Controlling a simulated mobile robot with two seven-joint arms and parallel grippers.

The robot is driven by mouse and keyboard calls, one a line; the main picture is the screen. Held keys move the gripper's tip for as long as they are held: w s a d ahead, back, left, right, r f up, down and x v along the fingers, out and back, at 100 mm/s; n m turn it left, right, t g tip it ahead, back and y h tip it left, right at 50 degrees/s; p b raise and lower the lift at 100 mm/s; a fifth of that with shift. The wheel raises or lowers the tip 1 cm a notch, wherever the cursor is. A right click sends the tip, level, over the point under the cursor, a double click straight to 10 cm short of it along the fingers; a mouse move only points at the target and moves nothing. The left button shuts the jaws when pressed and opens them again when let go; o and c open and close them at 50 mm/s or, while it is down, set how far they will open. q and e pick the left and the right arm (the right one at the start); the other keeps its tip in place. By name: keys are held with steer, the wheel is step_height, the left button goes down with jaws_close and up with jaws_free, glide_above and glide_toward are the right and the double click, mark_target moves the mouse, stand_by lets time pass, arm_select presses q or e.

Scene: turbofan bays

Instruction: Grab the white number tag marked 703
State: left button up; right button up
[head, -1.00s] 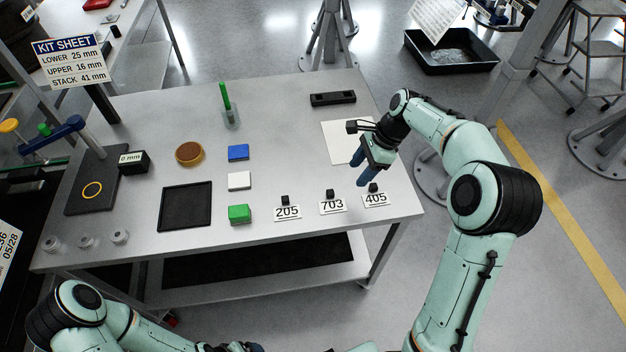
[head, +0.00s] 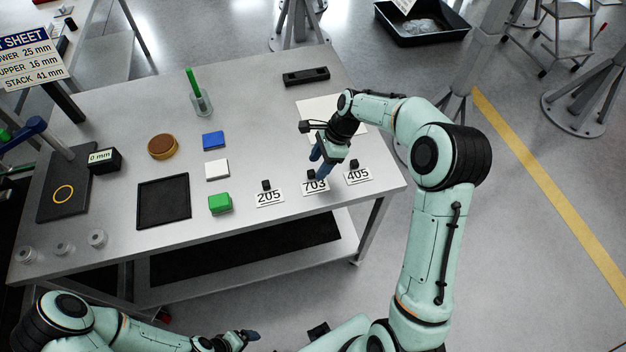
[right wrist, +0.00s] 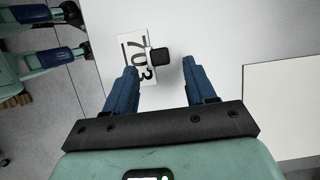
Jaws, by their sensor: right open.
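The white number tag marked 703 (head: 315,187) lies near the front edge of the table, with a small black block on its back edge. My right gripper (head: 317,165) is open and empty just above it, partly covering the block in the head view. In the right wrist view the 703 tag (right wrist: 134,57) and its black block (right wrist: 159,56) show ahead of and between the two blue fingers (right wrist: 158,75). My left gripper (head: 246,336) is low in front of the table, away from the tags; its jaw state is unclear.
Tag 205 (head: 269,198) is left of 703 and tag 405 (head: 358,175) is right of it, each with a black block. A green block (head: 220,203), a white block (head: 217,170) and a black tray (head: 163,202) lie farther left. A white sheet (head: 312,106) lies behind.

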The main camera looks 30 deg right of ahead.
mark_target(314, 181)
steer(key=x, duration=0.2)
steer(key=shift+a+f, duration=0.15)
steer(key=shift+f, duration=0.1)
jaws_close()
steer(key=shift+r, duration=0.1)
